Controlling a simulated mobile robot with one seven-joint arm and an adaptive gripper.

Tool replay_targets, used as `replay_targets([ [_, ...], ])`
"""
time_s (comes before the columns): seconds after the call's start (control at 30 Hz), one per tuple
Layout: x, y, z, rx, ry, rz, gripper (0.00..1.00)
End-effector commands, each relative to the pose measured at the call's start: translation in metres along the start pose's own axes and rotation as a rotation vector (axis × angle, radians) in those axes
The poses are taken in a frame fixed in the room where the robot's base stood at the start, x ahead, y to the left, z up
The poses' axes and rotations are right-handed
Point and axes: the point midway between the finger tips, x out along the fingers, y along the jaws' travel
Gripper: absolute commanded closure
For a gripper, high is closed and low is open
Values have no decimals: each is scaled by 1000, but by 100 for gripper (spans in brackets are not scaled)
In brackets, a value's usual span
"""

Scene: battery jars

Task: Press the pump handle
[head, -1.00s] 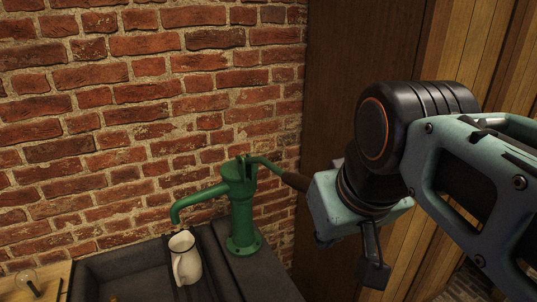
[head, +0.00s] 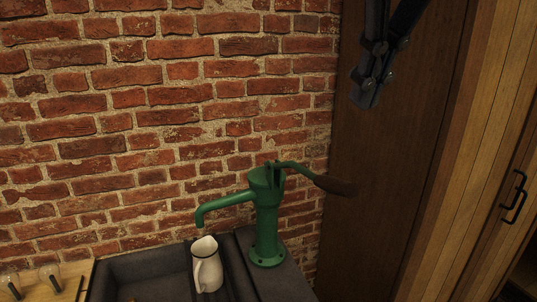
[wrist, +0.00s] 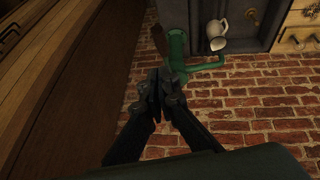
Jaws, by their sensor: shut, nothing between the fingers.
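The green hand pump (head: 267,218) stands on the dark counter beside the sink, its spout pointing left. Its handle (head: 333,185) has a brown grip and reaches out to the right, drooping slightly at its end. A white pitcher (head: 207,266) stands below the spout. My gripper (head: 363,98) is shut and empty, above and to the right of the handle, apart from it. In the wrist view my shut gripper (wrist: 158,86) points toward the pump (wrist: 178,48), and the brown grip (wrist: 158,38) shows just beyond the fingertips.
A dark sink (head: 150,275) lies left of the pump. Glass jars (head: 48,276) stand on a wooden surface at far left. A brick wall (head: 140,120) rises behind. Wooden panels (head: 400,190) and a door with a black handle (head: 514,198) are at right.

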Motion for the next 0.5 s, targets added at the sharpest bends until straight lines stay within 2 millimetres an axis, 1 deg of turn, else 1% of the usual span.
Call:
replay_targets([
  [0.03, -4, 0, -4, -2, 1, -2, 100],
  [0.13, -8, -1, -6, -2, 1, -5, 100],
  [0.5, -8, -1, -6, -1, 1, -6, 100],
])
